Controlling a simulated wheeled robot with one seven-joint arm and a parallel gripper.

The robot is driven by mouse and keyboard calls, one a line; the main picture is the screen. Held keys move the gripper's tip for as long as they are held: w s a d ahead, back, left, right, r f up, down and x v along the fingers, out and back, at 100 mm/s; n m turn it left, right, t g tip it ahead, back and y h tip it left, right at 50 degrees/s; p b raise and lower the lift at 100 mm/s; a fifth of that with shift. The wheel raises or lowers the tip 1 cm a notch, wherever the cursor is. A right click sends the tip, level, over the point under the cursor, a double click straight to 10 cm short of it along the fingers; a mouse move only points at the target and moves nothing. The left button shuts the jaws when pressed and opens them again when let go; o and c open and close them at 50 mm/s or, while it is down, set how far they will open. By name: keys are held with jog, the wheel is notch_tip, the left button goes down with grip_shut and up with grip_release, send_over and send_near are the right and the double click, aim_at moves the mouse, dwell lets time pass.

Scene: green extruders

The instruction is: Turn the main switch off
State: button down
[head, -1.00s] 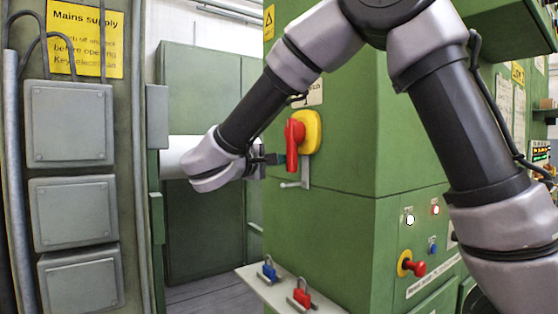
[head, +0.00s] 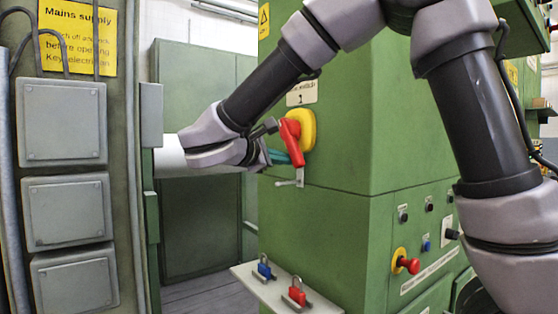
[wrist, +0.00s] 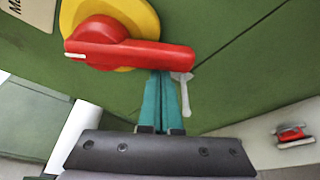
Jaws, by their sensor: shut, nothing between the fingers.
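The main switch has a red handle (head: 291,142) on a round yellow plate (head: 308,131), on the side of the green cabinet. In the head view the handle is tilted, its lower end leaning right. In the wrist view the red handle (wrist: 140,50) lies almost level across the yellow plate (wrist: 125,12). My gripper (head: 283,158) is beside the handle's lower part. In the wrist view the teal fingers of my gripper (wrist: 162,78) are shut together and empty. Their tips meet the handle's edge near its free end; whether they press on it I cannot tell.
A grey metal hasp (head: 299,178) hangs below the switch. A shelf (head: 250,280) holds a blue padlock (head: 264,268) and a red padlock (head: 297,291). A red push button (head: 409,265) sticks out from the front panel. Grey boxes (head: 62,122) line the left wall.

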aim_at(296, 138)
jog(key=s+n+g, duration=0.1)
jog(key=s+d+r+n, duration=0.1)
jog(key=n, duration=0.1)
jog(key=shift+d+r+g, duration=0.2)
jog(key=shift+d+g, duration=0.05)
jog(key=shift+g, duration=0.15)
jog(key=shift+s+d+r+n+g+h, duration=0.15)
jog(key=shift+s+d+r+n+g, duration=0.15)
jog(key=shift+r+n, duration=0.3)
jog(key=shift+s+d+r+n+g+h, duration=0.15)
jog(key=shift+s+r+n+g+h, duration=0.15)
jog(key=shift+r+n, duration=0.3)
jog(key=shift+s+d+r+n+g+h, duration=0.1)
jog(key=shift+s+d+r+n+g, duration=0.1)
jog(key=shift+s+r+n, duration=0.3)
jog(key=shift+w+r, duration=0.15)
jog(key=shift+r, duration=0.05)
